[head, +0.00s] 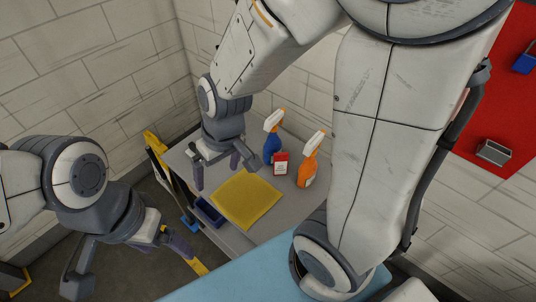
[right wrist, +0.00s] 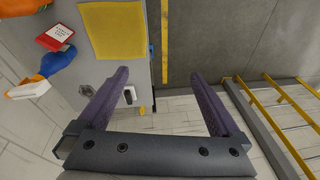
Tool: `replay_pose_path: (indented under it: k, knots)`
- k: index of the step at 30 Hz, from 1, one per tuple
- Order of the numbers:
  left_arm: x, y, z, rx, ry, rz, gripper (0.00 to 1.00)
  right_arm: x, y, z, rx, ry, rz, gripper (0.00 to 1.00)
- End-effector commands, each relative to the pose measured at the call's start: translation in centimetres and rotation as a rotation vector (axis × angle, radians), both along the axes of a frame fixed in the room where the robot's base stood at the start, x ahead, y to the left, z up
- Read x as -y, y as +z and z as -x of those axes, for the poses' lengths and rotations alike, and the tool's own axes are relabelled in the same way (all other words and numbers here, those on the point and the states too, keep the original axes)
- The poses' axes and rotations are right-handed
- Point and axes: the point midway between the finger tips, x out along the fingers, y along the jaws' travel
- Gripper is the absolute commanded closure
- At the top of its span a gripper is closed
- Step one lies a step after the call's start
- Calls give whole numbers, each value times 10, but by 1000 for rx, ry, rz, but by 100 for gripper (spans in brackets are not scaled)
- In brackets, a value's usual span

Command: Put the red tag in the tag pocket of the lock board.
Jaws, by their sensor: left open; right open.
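The red tag (head: 281,163), with a white label, stands on the grey cart top between two spray bottles. It also shows at the upper left of the right wrist view (right wrist: 57,34). My right gripper (head: 217,178) is open and empty, to the left of the tag, near the yellow cloth. In the right wrist view its fingers (right wrist: 160,74) are apart with nothing between them. My left gripper (head: 130,270) is open and empty at the lower left, away from the cart. The red lock board (head: 474,143) is on the right wall, with a grey pocket (head: 494,152), apparently the tag pocket.
A yellow cloth (head: 246,199) lies on the cart top (head: 181,157). A blue spray bottle (head: 270,149) and an orange one (head: 305,172) flank the tag. A dark blue bin (head: 208,212) is at the cart's side. A light blue surface (head: 240,284) fills the foreground.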

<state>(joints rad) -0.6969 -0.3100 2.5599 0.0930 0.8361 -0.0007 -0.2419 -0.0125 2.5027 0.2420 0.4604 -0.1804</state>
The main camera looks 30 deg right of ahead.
Motion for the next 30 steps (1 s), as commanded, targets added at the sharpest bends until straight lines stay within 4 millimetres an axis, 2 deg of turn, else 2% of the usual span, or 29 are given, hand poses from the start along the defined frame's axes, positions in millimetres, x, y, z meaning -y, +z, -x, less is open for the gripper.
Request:
replay_pose_path:
  k: [1, 3, 6, 9, 12, 15, 17, 25, 30]
  knots:
    - [0, 1, 0, 0, 0, 0, 16, 28, -15, -24, 16, -114, 0, 0]
    - [0, 1, 0, 0, 0, 0, 16, 67, -32, -52, 58, -248, 9, 0]
    - [0, 2, 0, 0, 0, 0, 16, 127, -54, -77, 110, -418, 41, 0]
    - [0, 2, 0, 0, 0, 0, 16, 179, -72, -86, 146, -549, 83, 0]
    - [0, 2, 0, 0, 0, 0, 16, 213, -83, -87, 169, -633, 113, 0]
    - [0, 0, 0, 0, 0, 0, 16, 229, -91, -87, 182, -667, 130, 0]
    - [0, -5, 0, 0, 0, 0, 16, 233, -98, -86, 183, -674, 134, 0]
    - [0, -40, 0, 0, 4, 0, 16, 231, -151, -86, 180, -670, 135, 0]
    - [0, -37, 0, 0, 3, 0, 16, 231, -175, -87, 181, -671, 133, 0]
